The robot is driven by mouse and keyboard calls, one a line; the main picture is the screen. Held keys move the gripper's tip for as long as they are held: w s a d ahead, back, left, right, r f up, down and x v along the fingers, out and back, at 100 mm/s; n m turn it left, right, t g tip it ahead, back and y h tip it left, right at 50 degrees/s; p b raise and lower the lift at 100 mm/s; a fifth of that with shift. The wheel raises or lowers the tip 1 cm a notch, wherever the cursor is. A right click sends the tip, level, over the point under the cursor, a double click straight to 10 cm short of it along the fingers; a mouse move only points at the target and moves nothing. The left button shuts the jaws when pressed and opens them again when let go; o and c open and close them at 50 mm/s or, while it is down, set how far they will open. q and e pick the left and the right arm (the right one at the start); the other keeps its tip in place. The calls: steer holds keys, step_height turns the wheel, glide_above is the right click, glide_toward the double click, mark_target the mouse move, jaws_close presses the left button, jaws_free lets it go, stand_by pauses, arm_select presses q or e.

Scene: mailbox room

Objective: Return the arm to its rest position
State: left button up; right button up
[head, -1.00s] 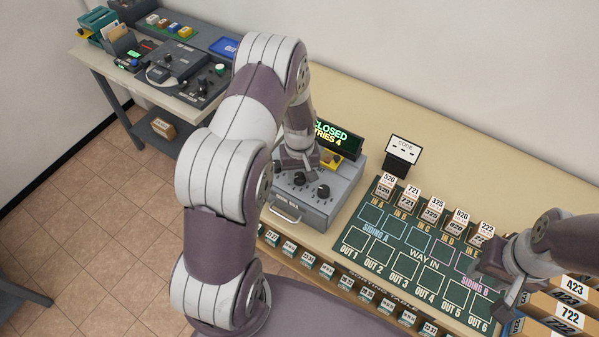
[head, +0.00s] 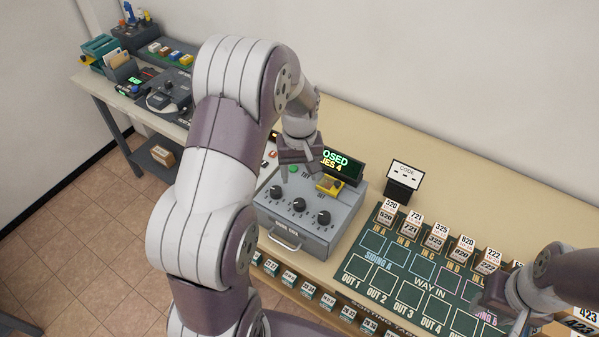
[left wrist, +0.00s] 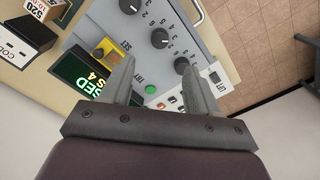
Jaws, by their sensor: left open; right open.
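My left gripper (head: 299,168) is open and empty above the back part of the grey dial box (head: 312,226). In the left wrist view its two fingers (left wrist: 150,82) are spread apart over the box top, near the green TRY button (left wrist: 151,89) and the yellow SET switch (left wrist: 103,47). My left arm bends up high and covers part of the desk. My right gripper (head: 497,312) is at the lower right, over the right end of the green sorting board (head: 376,243); it is open.
The display (head: 338,165) on the box is partly hidden and ends in "OSED". A black code card stand (head: 403,181) stands right of it. Several numbered blocks (head: 439,237) line the board's back edge. A side desk (head: 107,87) with a control panel stands at the far left.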

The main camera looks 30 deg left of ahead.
arm_select(q)
steer(key=shift+r, duration=0.5)
